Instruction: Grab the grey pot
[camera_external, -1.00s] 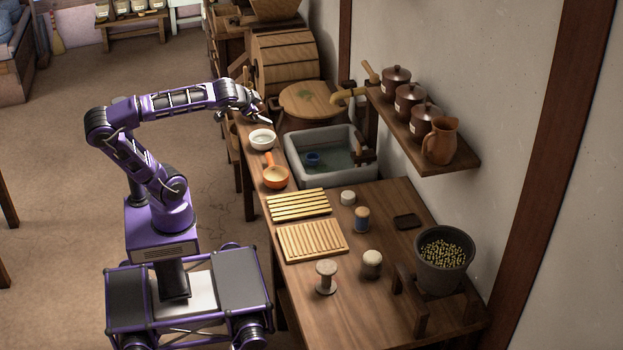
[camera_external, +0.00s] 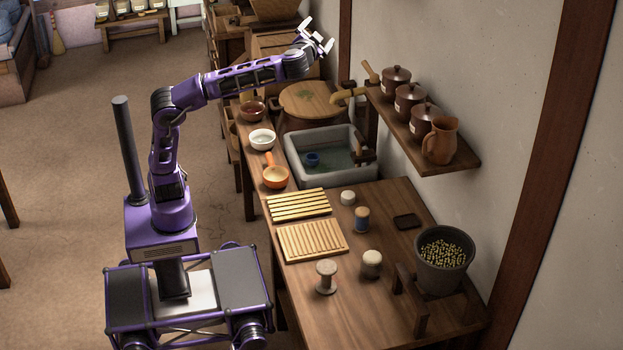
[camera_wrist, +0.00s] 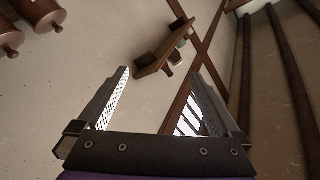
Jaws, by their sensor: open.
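The grey pot (camera_external: 438,277) stands at the near right end of the wooden counter, filled with small yellowish-green pieces. A wooden stand is at its left side. My gripper (camera_external: 326,42) is raised high above the far part of the counter, well away from the pot. In the wrist view my gripper (camera_wrist: 162,90) has its two fingers wide apart with nothing between them. The pot does not show in the wrist view, which looks at the wall.
A wall shelf (camera_external: 455,163) with several brown lidded jars and a jug (camera_external: 440,141) juts out above the counter. A sink (camera_external: 295,165), wooden racks (camera_external: 313,241), spools (camera_external: 326,278) and bowls (camera_external: 262,139) occupy the counter. The wrist view shows another shelf (camera_wrist: 158,54).

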